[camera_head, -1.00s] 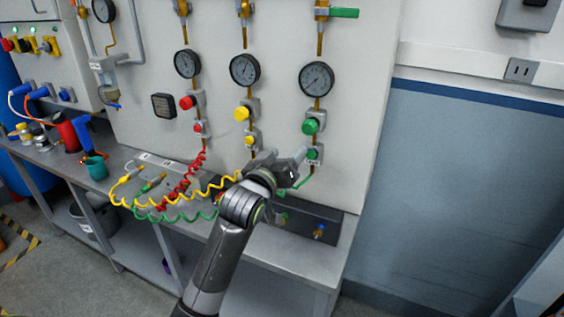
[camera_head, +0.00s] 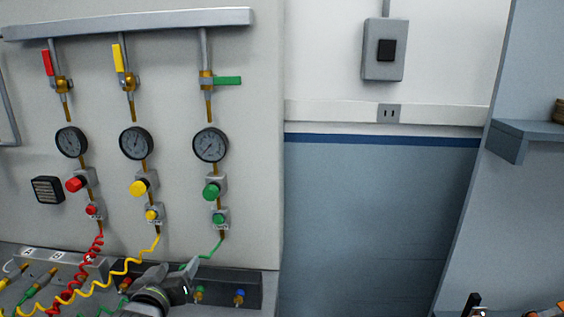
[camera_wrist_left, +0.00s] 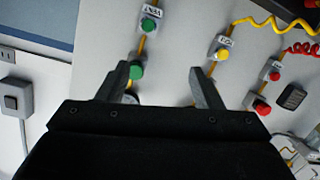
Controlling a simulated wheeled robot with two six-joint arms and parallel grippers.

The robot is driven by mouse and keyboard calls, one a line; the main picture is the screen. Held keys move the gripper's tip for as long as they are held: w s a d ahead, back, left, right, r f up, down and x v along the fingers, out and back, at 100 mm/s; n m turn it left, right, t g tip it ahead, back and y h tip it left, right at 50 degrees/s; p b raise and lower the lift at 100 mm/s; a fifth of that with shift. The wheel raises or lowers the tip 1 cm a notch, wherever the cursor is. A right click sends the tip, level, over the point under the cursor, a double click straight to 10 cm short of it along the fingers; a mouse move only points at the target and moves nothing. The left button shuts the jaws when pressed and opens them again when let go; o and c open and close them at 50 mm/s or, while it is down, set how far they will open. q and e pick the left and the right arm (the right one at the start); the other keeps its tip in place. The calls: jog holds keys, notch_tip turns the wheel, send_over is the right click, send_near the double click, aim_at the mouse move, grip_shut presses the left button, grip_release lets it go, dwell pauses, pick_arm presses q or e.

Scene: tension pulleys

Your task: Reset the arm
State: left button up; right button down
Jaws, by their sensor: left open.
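My left gripper (camera_head: 180,277) is at the bottom left of the head view, in front of the panel's lower edge. Its jaws are open and empty. In the left wrist view its two fingers (camera_wrist_left: 160,80) stand apart, pointing at the panel. The green knob (camera_wrist_left: 137,70) shows just behind one finger, but I cannot tell the gap. My right gripper cannot be made out.
The white panel (camera_head: 240,120) carries gauges, knobs and valves in red, yellow and green. Coiled red (camera_head: 84,268) and yellow (camera_head: 130,263) hoses hang near my left arm. A blue wall (camera_head: 370,210) lies to the right, with a shelf (camera_head: 540,130) beyond.

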pick_arm(q)
jog(key=s+a+f+m+g+y, duration=0.1)
jog(key=s+a+f+g, duration=0.15)
jog(key=s+f, duration=0.6)
jog(key=s+a+f+g, duration=0.1)
jog(key=s+f+g, duration=0.3)
jog(key=s+f, duration=0.45)
jog(key=s+a+f+m+g, duration=0.1)
jog(key=s+f+g, duration=0.15)
jog(key=s, duration=0.65)
jog(key=s+a+f+g, duration=0.1)
jog(key=s+f+g, duration=0.15)
jog(key=s, duration=0.65)
notch_tip(320, 180, down, 26)
jog(key=a+g, duration=0.1)
jog(key=g, duration=0.1)
jog(key=s+d+f+g, duration=0.1)
jog(key=s+f, duration=1.3)
jog(key=s, duration=0.1)
jog(key=shift+d+f, duration=0.1)
